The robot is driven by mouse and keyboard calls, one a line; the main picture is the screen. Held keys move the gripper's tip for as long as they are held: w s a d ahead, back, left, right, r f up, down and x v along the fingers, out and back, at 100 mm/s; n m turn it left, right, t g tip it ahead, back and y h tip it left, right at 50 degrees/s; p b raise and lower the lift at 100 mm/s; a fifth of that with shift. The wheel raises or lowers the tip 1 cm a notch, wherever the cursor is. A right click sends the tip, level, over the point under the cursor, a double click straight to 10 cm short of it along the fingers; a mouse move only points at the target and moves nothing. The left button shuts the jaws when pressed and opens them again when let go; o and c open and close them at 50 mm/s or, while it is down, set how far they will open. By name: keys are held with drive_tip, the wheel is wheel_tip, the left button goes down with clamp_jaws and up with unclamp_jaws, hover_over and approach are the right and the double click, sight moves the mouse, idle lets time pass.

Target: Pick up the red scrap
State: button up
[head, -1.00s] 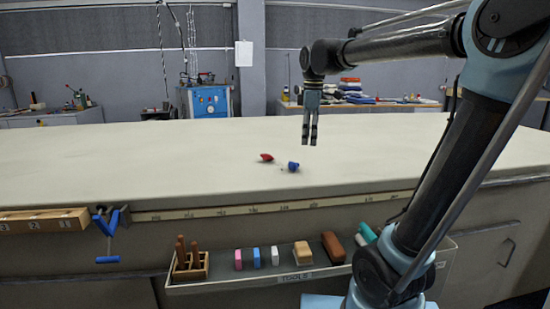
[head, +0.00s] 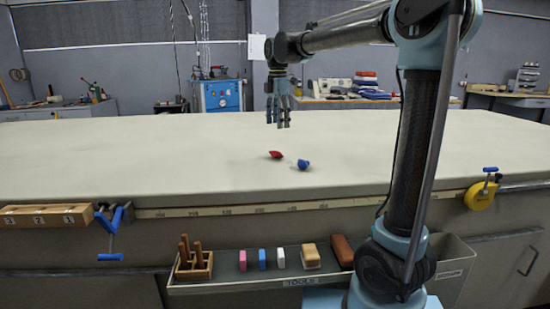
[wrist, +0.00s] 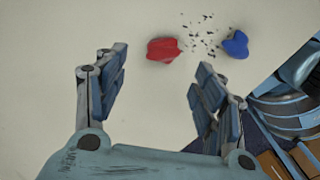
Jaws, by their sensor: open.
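The red scrap (head: 276,155) lies crumpled on the pale cloth table (head: 100,155), near its middle. In the wrist view the red scrap (wrist: 163,49) lies beyond the fingertips, in line with the gap between them. A blue scrap (head: 303,164) lies just right of it, and it also shows in the wrist view (wrist: 236,44). My gripper (head: 278,124) hangs pointing down above the table, apart from both scraps. In the wrist view my gripper (wrist: 158,75) has its fingers spread, with nothing between them.
Small dark bits (wrist: 202,35) lie between the two scraps. A tool tray (head: 230,284) hangs at the table's front with blocks in it. A blue clamp (head: 112,230) and a yellow tape reel (head: 481,194) sit at the front edge. The tabletop around is otherwise clear.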

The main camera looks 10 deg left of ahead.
hover_over(277, 151)
drive_tip(key=w, duration=0.1)
wheel_tip(277, 151, down, 7)
drive_tip(key=shift+d+r, duration=0.1)
drive_tip(key=shift+d, duration=0.05)
drive_tip(key=shift+s+f, duration=0.25)
drive_tip(key=shift+f, duration=1.1)
drive_tip(key=shift+s+f, duration=0.2)
drive_tip(key=shift+f, duration=1.1)
drive_tip(key=c, duration=0.9)
